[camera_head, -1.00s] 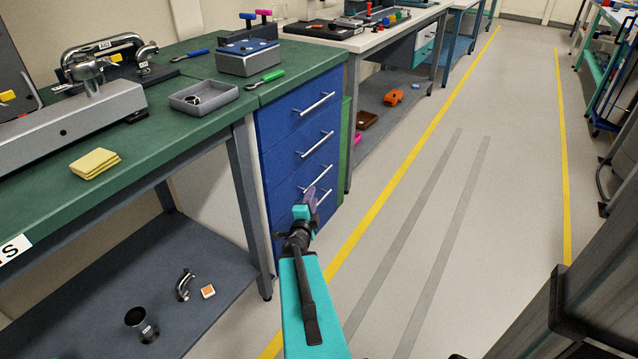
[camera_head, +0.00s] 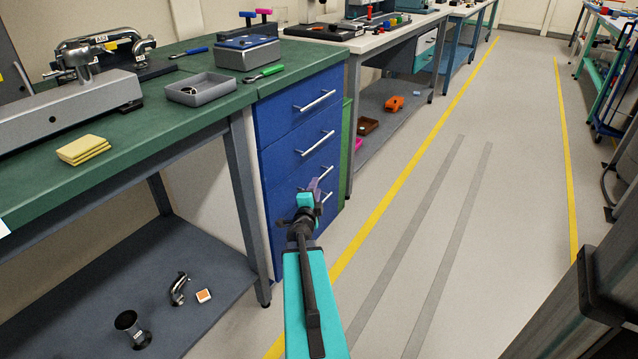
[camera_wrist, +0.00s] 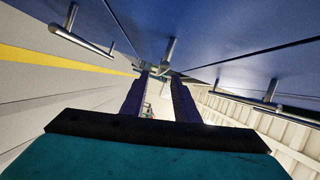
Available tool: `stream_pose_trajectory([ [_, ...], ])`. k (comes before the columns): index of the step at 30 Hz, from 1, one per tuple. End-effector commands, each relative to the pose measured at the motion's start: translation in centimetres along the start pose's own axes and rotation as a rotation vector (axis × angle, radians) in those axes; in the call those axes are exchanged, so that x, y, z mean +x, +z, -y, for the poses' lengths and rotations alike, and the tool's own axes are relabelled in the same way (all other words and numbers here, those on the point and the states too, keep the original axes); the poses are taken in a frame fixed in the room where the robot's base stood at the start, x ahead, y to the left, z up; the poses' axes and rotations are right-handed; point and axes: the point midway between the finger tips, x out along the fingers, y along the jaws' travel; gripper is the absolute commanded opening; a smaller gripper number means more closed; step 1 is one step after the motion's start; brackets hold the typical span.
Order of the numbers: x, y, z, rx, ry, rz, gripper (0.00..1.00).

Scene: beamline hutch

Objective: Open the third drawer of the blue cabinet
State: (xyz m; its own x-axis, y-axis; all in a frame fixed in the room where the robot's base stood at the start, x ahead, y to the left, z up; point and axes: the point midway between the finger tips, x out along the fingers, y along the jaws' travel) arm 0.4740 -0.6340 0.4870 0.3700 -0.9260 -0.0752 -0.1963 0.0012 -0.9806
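The blue cabinet (camera_head: 290,130) stands under the right end of the green bench, with a column of drawers and silver bar handles. All drawer fronts look flush. The upper two handles (camera_head: 314,144) show clearly; the third drawer's handle is largely hidden behind my gripper (camera_head: 317,189). My gripper is at the front of the third drawer. In the wrist view its purple fingers (camera_wrist: 160,80) are apart, and a handle (camera_wrist: 167,57) shows at the gap between their tips; I cannot tell if they touch it. Other handles show to the left (camera_wrist: 82,33) and right (camera_wrist: 268,95).
The green bench (camera_head: 140,150) holds a grey tray (camera_head: 201,90) and yellow pads (camera_head: 84,150). Its grey leg (camera_head: 243,205) stands just left of the cabinet. A lower shelf (camera_head: 160,285) holds metal parts. Floor right of the cabinet, past the yellow line (camera_head: 405,170), is clear.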

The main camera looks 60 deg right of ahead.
Motion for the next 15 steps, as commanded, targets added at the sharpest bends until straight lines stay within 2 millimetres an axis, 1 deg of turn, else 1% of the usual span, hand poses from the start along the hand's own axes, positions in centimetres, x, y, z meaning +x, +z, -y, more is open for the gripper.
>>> stream_pose_trajectory([
  [1, 0.8, 0.0, -0.1, 0.001, -0.001, -0.001, 0.28],
  [15, 5.1, -0.1, -0.1, 0.001, 0.000, -0.003, 0.28],
])
